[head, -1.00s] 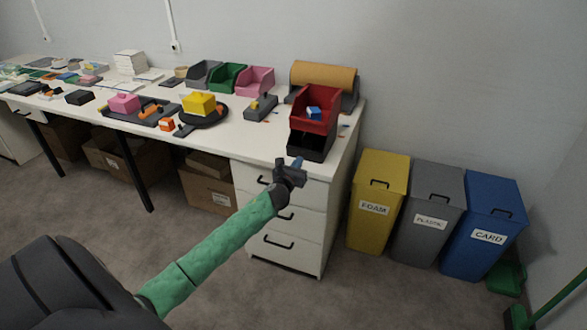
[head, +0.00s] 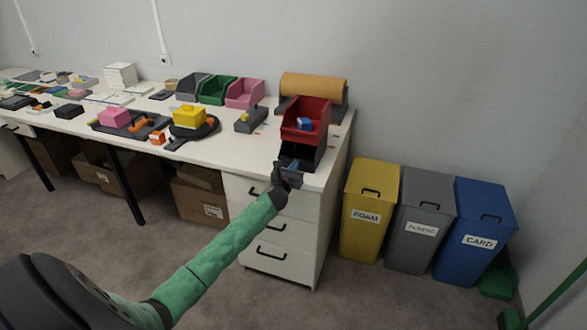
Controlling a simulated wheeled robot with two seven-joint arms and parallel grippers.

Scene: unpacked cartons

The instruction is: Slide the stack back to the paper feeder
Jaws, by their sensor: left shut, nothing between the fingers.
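The stack is a red open bin (head: 304,122) on top of a black bin (head: 313,157), near the front right corner of the white desk. A small blue item (head: 304,124) lies in the red bin. The paper feeder, a dark stand with a brown paper roll (head: 316,86), stands behind the stack at the desk's back right. My left gripper (head: 291,168) is shut and empty at the front of the black bin, overlapping its lower front in the view. I cannot tell whether it touches the bin. My right gripper is out of view.
A grey tape dispenser (head: 250,120) and a pink bin (head: 245,93) stand left of the stack. A black round scale (head: 209,128) holds a yellow block (head: 189,116). Yellow (head: 368,210), grey and blue waste bins stand right of the desk.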

